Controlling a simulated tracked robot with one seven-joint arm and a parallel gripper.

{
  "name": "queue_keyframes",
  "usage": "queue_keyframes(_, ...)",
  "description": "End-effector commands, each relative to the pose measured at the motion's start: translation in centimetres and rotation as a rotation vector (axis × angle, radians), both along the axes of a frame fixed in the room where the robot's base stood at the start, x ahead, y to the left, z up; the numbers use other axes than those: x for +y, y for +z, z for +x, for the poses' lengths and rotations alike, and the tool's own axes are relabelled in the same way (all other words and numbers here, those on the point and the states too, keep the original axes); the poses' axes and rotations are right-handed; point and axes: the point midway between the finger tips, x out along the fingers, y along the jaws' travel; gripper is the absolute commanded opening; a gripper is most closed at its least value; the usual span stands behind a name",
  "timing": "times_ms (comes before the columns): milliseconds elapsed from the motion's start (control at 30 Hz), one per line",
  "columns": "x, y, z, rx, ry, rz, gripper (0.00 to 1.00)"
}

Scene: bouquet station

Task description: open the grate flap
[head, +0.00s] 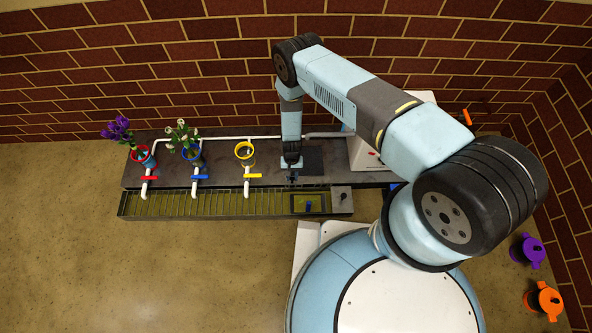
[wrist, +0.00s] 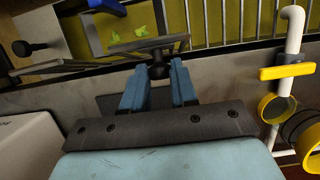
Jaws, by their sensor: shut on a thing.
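The grate flap (head: 308,203) is at the right end of the long trough's grate in the head view. It shows as a dark rectangular frame with yellow-green inside it. In the wrist view a dark bar (wrist: 150,47) crosses near this opening, with a dark round knob on its near side. My gripper (wrist: 158,88) has its two blue fingers closed around the knob. In the head view my gripper (head: 292,178) points down just behind the trough, beside the flap. I cannot tell how far the flap is tilted.
The grated trough (head: 190,205) runs along the front of a dark bench. White pipes with red, blue and yellow valve handles (head: 252,176) stand to the left. Flower pots (head: 190,150) and an empty yellow ring (head: 244,150) are behind. A white box (head: 364,152) stands close on the right.

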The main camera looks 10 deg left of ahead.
Motion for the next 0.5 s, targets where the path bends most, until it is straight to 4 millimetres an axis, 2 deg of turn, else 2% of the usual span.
queue_keyframes(33,0.06,0.03,-0.49,0.007,0.001,0.000,0.00)
queue_keyframes(267,0.04,0.02,-0.56,0.009,0.001,0.000,0.00)
queue_keyframes(300,0.03,0.03,-0.55,0.009,0.001,0.000,0.29)
queue_keyframes(500,-0.04,0.03,-0.38,0.007,-0.001,-0.001,0.48)
